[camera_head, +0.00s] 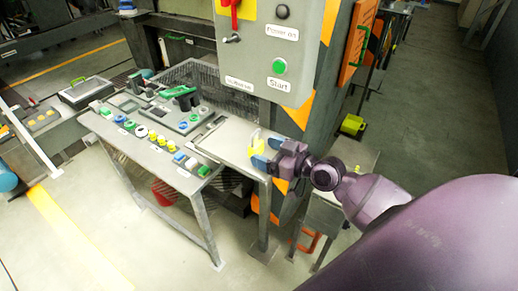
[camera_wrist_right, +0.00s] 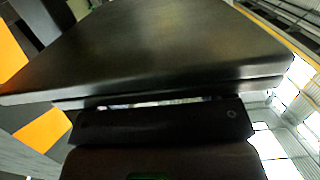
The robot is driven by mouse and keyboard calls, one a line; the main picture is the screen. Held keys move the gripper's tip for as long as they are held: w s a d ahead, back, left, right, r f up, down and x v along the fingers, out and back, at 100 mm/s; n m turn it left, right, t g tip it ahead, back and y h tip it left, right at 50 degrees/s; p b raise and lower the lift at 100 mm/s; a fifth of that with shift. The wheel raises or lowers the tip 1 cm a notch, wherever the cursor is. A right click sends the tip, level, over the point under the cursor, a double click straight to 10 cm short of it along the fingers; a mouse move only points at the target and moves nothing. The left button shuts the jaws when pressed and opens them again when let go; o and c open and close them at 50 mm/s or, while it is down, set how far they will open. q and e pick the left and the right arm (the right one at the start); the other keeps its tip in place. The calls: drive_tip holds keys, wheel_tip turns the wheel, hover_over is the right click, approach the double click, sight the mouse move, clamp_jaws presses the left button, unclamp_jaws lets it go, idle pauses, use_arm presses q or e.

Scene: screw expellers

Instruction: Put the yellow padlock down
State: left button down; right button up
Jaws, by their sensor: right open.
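The yellow padlock (camera_head: 257,147) is at the right end of the grey table (camera_head: 232,147), with its shackle pointing up. My right gripper (camera_head: 266,153) comes in from the right with its blue-tipped fingers open, one on the near side of the padlock and one on the far side. I cannot tell whether a finger touches it, nor whether it rests fully on the table. The right wrist view shows mostly a large dark surface close up, and no padlock. My left gripper is not in view.
Bare table lies left of the padlock.

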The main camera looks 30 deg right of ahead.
drive_tip(key=f+b+v, duration=0.1)
drive_tip(key=v, duration=0.7)
drive_tip(key=s+a+f+m+g+h, duration=0.1)
drive_tip(key=s+a+f+h, duration=0.1)
drive_tip(key=f, duration=0.5)
drive_tip(key=s+a+f+m+g+h, duration=0.1)
drive_tip(key=s+a+f+h, duration=0.1)
drive_tip(key=s+f, duration=0.3)
drive_tip(key=s+a+f+m+g+h, duration=0.1)
drive_tip(key=s+a+f+g+h, duration=0.1)
drive_tip(key=f, duration=0.7)
drive_tip(key=shift+s+a, duration=0.45)
drive_tip(key=shift+s, duration=0.5)
idle(0.3)
